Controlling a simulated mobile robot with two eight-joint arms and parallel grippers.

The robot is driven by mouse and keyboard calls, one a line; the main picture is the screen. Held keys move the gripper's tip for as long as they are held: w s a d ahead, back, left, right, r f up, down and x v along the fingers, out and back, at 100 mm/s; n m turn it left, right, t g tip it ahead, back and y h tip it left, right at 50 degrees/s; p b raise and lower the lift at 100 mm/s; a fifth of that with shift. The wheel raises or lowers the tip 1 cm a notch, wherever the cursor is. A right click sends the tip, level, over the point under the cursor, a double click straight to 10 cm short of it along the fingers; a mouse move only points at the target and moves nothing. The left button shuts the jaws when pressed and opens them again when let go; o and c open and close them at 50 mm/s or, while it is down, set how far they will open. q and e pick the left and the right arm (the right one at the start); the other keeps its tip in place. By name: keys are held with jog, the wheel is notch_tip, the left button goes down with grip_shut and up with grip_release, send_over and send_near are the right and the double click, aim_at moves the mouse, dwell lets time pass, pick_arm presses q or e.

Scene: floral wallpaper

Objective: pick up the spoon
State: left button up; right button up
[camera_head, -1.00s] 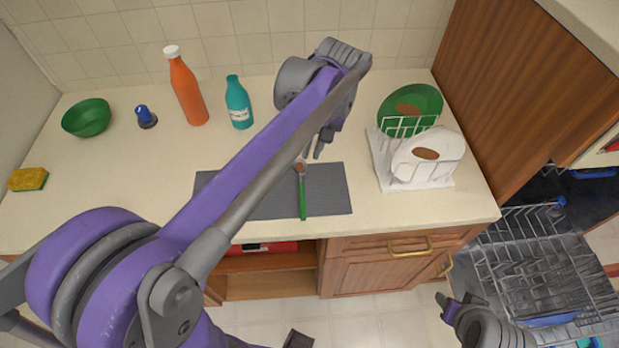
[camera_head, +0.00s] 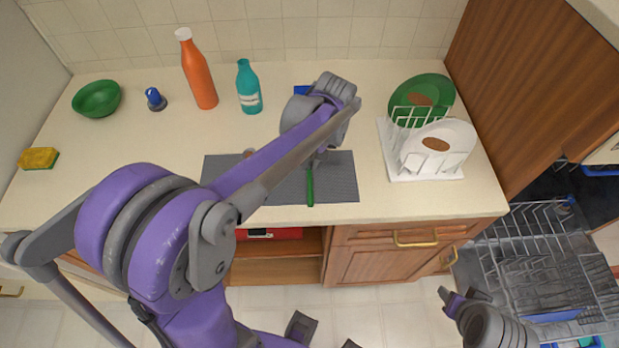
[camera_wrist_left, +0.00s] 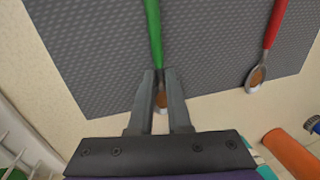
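A spoon with a green handle (camera_head: 310,188) lies on the grey mat (camera_head: 345,180). Its bowl end is under my left gripper (camera_head: 318,160) in the head view. In the left wrist view the green handle (camera_wrist_left: 154,30) runs up from between the fingertips of my left gripper (camera_wrist_left: 159,74). The brown-tinted bowl (camera_wrist_left: 161,99) shows between the fingers, with a gap on each side. A second spoon with a red handle (camera_wrist_left: 273,25) lies beside it on the mat (camera_wrist_left: 95,50). My right gripper (camera_head: 460,297) hangs low near the dishwasher, its opening unclear.
A white dish rack (camera_head: 432,178) with plates stands right of the mat. An orange bottle (camera_head: 199,78), a teal bottle (camera_head: 249,90), a blue-topped item (camera_head: 155,99), a green bowl (camera_head: 97,98) and a yellow sponge (camera_head: 38,159) stand left. An open dishwasher rack (camera_head: 545,260) is at right.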

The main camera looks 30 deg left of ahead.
pick_arm(q)
grip_shut()
